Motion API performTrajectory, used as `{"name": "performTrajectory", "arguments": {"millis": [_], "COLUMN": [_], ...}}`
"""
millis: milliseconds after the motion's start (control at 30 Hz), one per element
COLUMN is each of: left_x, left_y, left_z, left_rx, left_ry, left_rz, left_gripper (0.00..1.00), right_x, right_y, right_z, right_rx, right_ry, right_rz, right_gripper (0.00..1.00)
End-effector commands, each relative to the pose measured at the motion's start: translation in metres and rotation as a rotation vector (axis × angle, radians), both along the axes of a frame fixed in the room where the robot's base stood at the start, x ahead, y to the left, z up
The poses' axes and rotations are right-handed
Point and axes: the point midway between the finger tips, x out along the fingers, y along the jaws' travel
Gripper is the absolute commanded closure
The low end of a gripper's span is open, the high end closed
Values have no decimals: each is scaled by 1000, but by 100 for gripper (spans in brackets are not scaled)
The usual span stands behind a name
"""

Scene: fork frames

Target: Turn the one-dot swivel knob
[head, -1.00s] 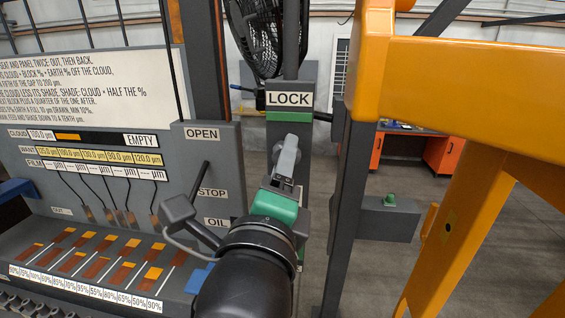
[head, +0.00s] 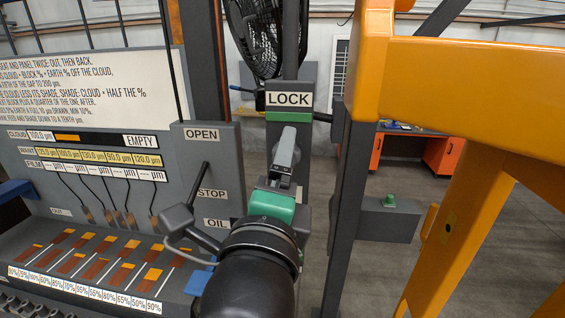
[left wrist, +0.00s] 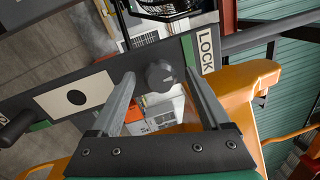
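A dark round knob (left wrist: 160,75) with a light mark on its face shows in the left wrist view on a grey post. On the same post is a white plate (left wrist: 52,104) with one black dot. My left gripper (left wrist: 159,73) is open, its two fingers spread on either side of the knob with gaps visible. I cannot tell whether the fingertips reach the knob's depth. In the head view my left gripper (head: 285,150) is in front of the post below the LOCK label (head: 289,99), and hides the knob and the dot plate. My right gripper is not in view.
A grey panel with a lever (head: 198,190) and OPEN, STOP and OIL labels stands to the left. A yellow frame (head: 460,85) and dark upright (head: 350,190) stand to the right. A grey box with a green button (head: 389,201) is beside the upright.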

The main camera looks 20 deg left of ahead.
Motion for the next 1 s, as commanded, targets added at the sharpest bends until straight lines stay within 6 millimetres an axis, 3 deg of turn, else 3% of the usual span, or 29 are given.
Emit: {"name": "performTrajectory", "arguments": {"millis": [367, 800, 1000], "left_x": [-5, -92, -110], "left_y": [-3, -31, -34], "left_z": [-2, -14, -15], "left_rx": [0, -1, 0], "left_ry": [0, -4, 0], "left_rz": [-2, -5, -1], "left_gripper": [17, 17, 17], "right_x": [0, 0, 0], "right_y": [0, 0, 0], "right_z": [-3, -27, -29], "right_rx": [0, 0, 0], "right_ry": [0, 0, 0], "right_rz": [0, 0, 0], "right_gripper": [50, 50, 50]}}
